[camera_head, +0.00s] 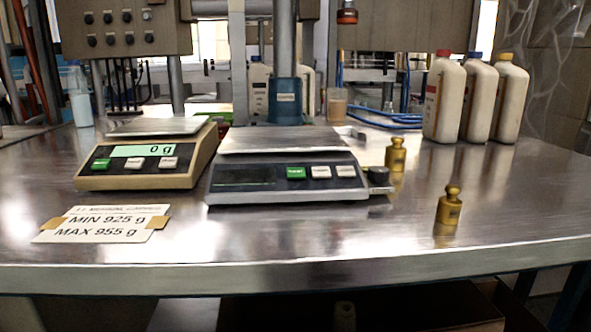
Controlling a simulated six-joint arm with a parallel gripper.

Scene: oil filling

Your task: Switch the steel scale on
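The steel scale (290,190) stands in the middle of the steel table, with a flat steel weighing plate (280,139) on top that looks empty. Its display (245,178) is dark and shows no digits. To the right of the display on its front panel are a green button (296,173) and two pale buttons (320,172). My gripper is not in view.
A beige scale (140,183) on the left has a lit display reading 0 g. A card (105,225) lies in front of it. Brass weights (449,207) stand to the right, bottles (444,100) behind. The table front is mostly clear.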

